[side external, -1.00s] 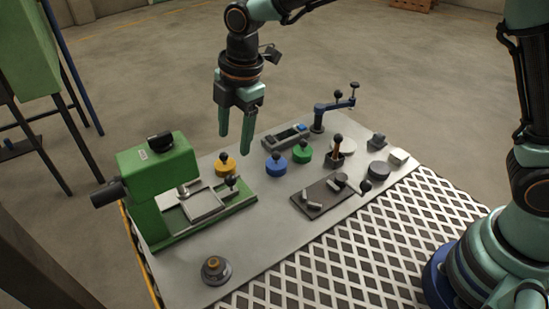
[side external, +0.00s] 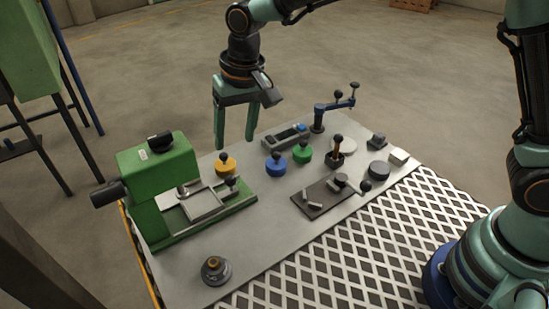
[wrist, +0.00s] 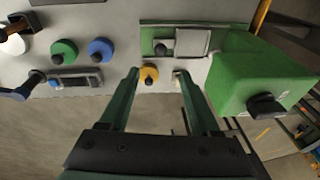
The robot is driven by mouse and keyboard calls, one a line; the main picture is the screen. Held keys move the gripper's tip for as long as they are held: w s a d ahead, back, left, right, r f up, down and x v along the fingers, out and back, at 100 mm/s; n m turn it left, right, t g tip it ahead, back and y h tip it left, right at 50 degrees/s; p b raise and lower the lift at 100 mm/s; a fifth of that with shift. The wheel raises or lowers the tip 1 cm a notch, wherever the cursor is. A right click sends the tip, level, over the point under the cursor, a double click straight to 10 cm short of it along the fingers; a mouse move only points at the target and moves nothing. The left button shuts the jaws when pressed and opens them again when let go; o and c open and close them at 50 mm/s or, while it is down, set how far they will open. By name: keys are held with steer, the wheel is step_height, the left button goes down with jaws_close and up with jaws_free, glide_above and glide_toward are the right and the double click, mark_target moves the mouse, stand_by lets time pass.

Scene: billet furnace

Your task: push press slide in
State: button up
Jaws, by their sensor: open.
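The green press (side external: 160,180) stands at the left end of the grey table. Its slide (side external: 203,206) is a light framed tray on the green base, with a dark knob (side external: 231,182) at its right end. The slide is pulled out to the right of the press head. In the wrist view the press (wrist: 255,75) is at the right, and the slide (wrist: 190,42) at top centre. My gripper (side external: 235,145) is open and empty, pointing down above the table's back edge, behind the yellow knob. It also shows in the wrist view (wrist: 157,75), with its fingers spread around the yellow knob's image.
Yellow (side external: 225,164), blue (side external: 276,164) and green (side external: 302,152) knobbed discs stand along the table's back. A crank post (side external: 318,120) rises behind. A dark plate (side external: 325,197) and a round dial (side external: 215,270) lie nearer the front. The table between dial and plate is clear.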

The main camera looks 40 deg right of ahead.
mark_target(231, 177)
steer(key=f+m, duration=0.3)
steer(key=f, duration=0.1)
steer(key=w+f+m, duration=0.1)
steer(key=f+m, duration=0.3)
steer(key=w+a+f+m, duration=0.1)
steer(key=f+m, duration=0.2)
steer(key=f, duration=0.1)
steer(key=shift+a, duration=0.1)
stand_by(0.4)
jaws_close()
steer(key=shift+r, duration=0.1)
stand_by(1.2)
